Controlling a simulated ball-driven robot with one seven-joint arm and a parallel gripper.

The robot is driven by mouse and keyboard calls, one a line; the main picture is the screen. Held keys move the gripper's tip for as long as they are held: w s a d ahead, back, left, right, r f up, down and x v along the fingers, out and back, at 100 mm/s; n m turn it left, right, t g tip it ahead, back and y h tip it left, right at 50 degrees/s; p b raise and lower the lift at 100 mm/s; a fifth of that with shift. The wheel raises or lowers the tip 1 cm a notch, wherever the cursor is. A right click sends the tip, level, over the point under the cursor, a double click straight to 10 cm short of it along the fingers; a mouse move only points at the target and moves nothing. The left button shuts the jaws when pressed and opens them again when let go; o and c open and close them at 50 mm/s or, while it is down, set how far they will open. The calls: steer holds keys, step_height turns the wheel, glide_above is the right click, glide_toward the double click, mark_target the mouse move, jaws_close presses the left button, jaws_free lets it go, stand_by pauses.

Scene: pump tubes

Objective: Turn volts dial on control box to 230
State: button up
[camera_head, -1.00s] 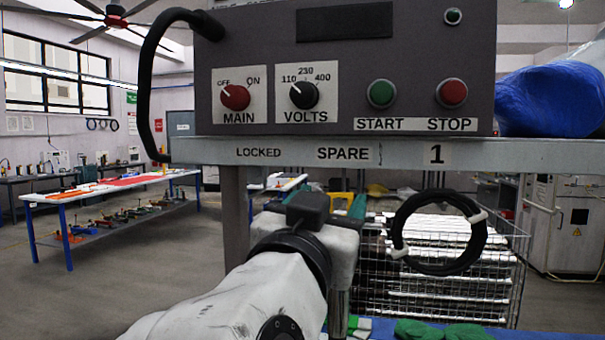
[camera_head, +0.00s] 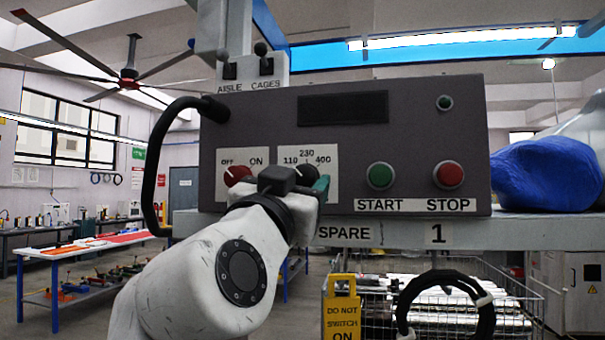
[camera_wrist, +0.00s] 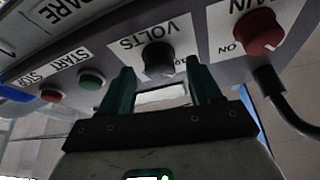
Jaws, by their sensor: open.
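The control box (camera_head: 270,120) is a grey panel with a black volts dial (camera_head: 306,172) on a white plate marked 110, 230 and 400. The dial's white pointer line leans up-left, towards 110; my gripper hides its lower left part. In the wrist view, turned over, the volts dial (camera_wrist: 158,57) stands just beyond and between the fingertips. My gripper (camera_head: 318,184) is at the front of the dial plate in the head view. Its two green fingers (camera_wrist: 160,78) are apart with nothing between them. I cannot tell whether they touch the dial.
The red main dial (camera_head: 237,174) is left of the volts dial. Green start (camera_head: 380,175) and red stop (camera_head: 448,174) buttons are to the right. A thick black cable (camera_head: 158,150) curves at the box's left side. A yellow sign (camera_head: 341,308) hangs below the shelf.

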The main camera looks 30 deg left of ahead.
steer(key=shift+w+r, duration=0.2)
steer(key=shift+w, duration=0.35)
steer(key=c, duration=1)
